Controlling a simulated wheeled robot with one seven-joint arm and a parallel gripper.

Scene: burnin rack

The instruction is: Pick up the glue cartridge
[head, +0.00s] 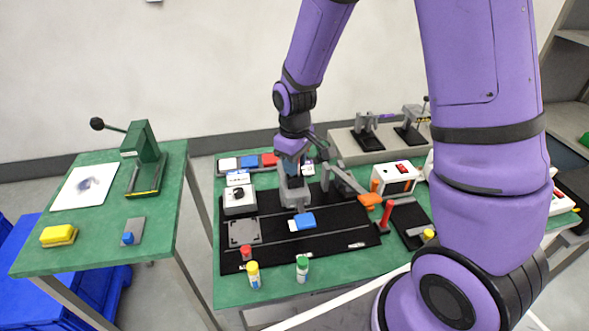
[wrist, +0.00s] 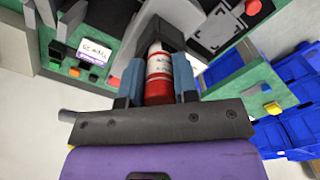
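In the wrist view, the glue cartridge (wrist: 159,68) is a white cylinder with a printed label and red bands. It sits between the blue fingers of my gripper (wrist: 159,85) and fills the gap, so the gripper looks shut on it. A dark block covers its far end, and I cannot tell whether they are joined. In the head view, my gripper (head: 292,172) points down over the back of the black mat, at a grey upright stand (head: 293,192). The cartridge is hard to make out there.
An orange-tipped arm (head: 370,199) is close on the right. A side table (head: 110,232) holds a green press (head: 145,160).

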